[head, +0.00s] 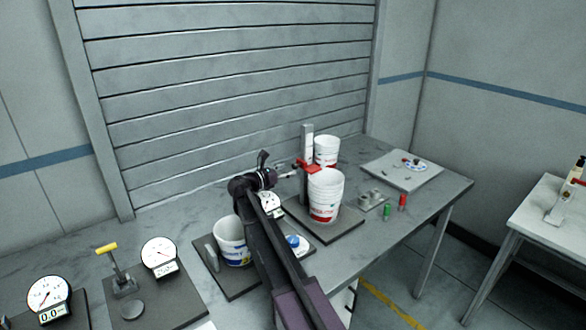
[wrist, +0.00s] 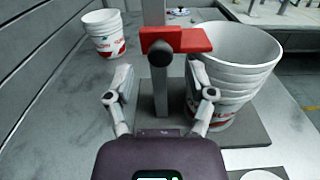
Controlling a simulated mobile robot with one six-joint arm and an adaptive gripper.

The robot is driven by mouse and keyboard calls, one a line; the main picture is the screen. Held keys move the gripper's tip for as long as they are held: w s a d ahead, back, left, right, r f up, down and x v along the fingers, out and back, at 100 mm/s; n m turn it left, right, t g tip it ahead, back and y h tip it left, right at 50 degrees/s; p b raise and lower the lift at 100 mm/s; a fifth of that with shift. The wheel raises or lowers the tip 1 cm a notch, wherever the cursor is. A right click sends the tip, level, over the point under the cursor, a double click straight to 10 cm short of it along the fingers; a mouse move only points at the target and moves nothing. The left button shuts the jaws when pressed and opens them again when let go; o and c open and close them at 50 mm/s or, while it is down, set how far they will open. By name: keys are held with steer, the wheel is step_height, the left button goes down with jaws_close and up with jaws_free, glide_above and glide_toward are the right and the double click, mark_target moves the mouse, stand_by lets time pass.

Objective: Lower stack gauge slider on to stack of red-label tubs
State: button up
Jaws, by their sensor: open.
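The stack gauge is an upright grey column (head: 307,137) with a red slider (head: 308,166). In the wrist view the slider (wrist: 187,40) carries a dark round knob (wrist: 160,53) facing me. The stack of red-label tubs (head: 325,192), white and nested, stands right beside the column and also shows in the wrist view (wrist: 235,75). The slider's right end overlaps the stack's near rim in the picture; I cannot tell whether they touch. My gripper (wrist: 160,80) is open, its fingers apart on either side of the column, below the knob, holding nothing.
Another red-label tub (wrist: 103,34) stands behind, against the shutter side. A blue-label tub (head: 231,243) and a dial (head: 270,204) are near my arm. Green (head: 386,212) and red (head: 403,202) small cylinders stand right of the stack. A pale board (head: 402,168) lies at the far end.

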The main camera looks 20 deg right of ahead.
steer(key=v, duration=0.8)
steer(key=shift+a, duration=0.2)
steer(key=shift+s, duration=0.1)
